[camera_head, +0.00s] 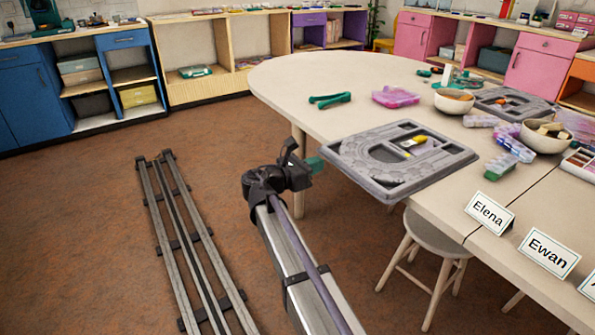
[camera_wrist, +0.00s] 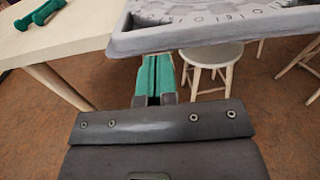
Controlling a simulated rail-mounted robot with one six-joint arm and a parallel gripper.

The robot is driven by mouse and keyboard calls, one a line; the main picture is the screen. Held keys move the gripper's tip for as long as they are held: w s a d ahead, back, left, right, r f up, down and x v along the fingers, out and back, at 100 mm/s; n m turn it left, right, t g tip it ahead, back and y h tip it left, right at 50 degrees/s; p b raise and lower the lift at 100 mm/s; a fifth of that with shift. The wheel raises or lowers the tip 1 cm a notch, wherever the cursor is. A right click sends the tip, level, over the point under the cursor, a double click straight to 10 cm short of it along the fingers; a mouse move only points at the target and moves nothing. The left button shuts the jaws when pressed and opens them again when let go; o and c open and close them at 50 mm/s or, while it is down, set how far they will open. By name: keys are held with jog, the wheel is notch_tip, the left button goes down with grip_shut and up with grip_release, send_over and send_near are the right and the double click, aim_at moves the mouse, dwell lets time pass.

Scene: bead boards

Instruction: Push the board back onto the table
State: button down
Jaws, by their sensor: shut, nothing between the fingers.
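The grey bead board (camera_head: 375,183) lies on the pale table (camera_head: 300,85) and its near part juts out past the table's edge over the floor. A yellow-handled tool (camera_head: 416,141) lies on it. My gripper (camera_head: 317,165) is shut and empty, its green fingers just left of the board's left corner. In the wrist view the fingers (camera_wrist: 156,62) point toward the board's near side (camera_wrist: 190,38), which spans the upper right. I cannot tell whether they touch it.
A stool (camera_head: 437,236) stands under the table's edge, below the board. A second board (camera_head: 510,103) lies farther back.

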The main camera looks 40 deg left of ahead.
aim_at(331, 159)
jog(key=shift+x, duration=0.85)
jog(key=x, duration=0.6)
jog(key=shift+w, duration=0.2)
jog(key=v, duration=1.4)
